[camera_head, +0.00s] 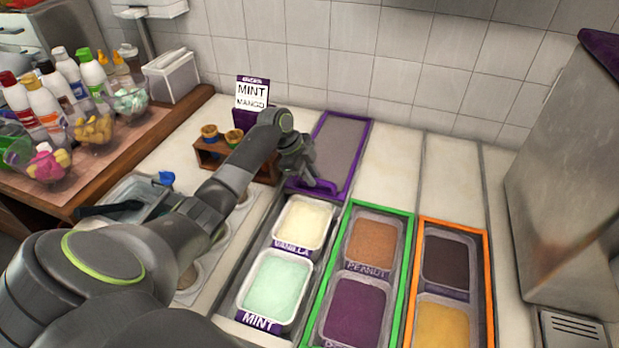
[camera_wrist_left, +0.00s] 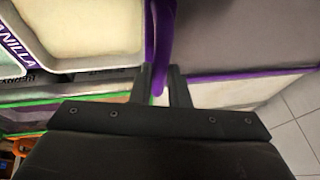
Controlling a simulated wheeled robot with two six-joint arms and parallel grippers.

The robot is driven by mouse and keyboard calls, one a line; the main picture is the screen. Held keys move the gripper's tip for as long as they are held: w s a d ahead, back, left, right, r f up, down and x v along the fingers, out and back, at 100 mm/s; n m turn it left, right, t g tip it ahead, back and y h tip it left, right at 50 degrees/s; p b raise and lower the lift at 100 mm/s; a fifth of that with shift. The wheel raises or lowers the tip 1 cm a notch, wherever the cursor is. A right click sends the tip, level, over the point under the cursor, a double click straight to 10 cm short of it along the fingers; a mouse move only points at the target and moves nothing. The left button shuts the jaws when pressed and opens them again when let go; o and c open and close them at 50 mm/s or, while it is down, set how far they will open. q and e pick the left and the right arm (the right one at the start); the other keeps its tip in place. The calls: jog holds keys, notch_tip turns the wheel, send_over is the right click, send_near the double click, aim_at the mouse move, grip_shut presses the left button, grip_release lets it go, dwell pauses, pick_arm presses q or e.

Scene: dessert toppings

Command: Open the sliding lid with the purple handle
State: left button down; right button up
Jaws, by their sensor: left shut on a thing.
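The sliding lid (camera_head: 339,147) is a grey panel with a purple frame, lying at the back of the counter behind the vanilla tub. Its purple handle (camera_head: 313,186) is at the lid's front edge. In the left wrist view the purple handle (camera_wrist_left: 161,45) runs down between the two fingers. My left gripper (camera_head: 305,172) is shut on the handle, and its fingers also show in the left wrist view (camera_wrist_left: 162,85). The vanilla tub (camera_head: 303,222) and mint tub (camera_head: 274,281) lie uncovered in front of the lid. My right gripper is not in view.
A green-framed bay (camera_head: 401,262) and an orange-framed bay (camera_head: 487,262) with tubs are open on the right. A wooden rack (camera_head: 208,157) with cones and a mint-mango sign (camera_head: 251,94) stand left of the lid. A tiled wall (camera_head: 385,60) closes off the back.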

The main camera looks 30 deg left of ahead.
pick_arm(q)
jog(key=c, duration=1.4)
grip_release()
jog(key=b+v, duration=0.2)
jog(key=v, duration=1.5)
jog(key=shift+a+r, duration=0.1)
jog(key=shift+r, duration=0.1)
